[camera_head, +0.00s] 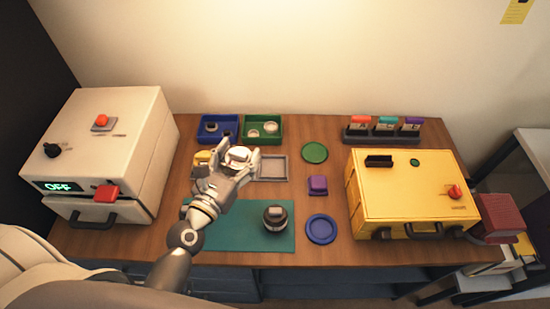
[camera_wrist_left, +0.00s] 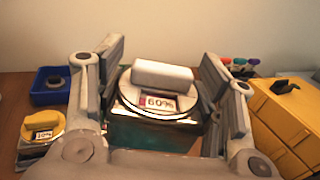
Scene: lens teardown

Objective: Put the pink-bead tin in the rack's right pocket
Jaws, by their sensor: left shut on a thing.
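My left gripper (camera_head: 238,160) is shut on a round tin (camera_wrist_left: 158,100) with a white bar handle on its lid and a pink-edged label reading 60%. In the left wrist view the fingers (camera_wrist_left: 165,90) stand on both sides of it. The tin's lid also shows in the head view (camera_head: 239,152); its beads cannot be made out. A grey frame (camera_head: 273,181), apparently the rack's right pocket, is empty just right of the gripper. A yellow-lidded tin (camera_head: 203,157), labelled 10% in the wrist view (camera_wrist_left: 43,128), stands left of the gripper. The space under the gripper is hidden.
Blue (camera_head: 205,139) and green (camera_head: 263,142) bins with small parts stand behind. A dark jar (camera_head: 275,218) stands on the teal mat (camera_head: 240,237). Green (camera_head: 315,152) and blue (camera_head: 321,229) discs and a purple block (camera_head: 318,185) lie right, before a yellow case (camera_head: 400,205). A white machine (camera_head: 110,140) stands left.

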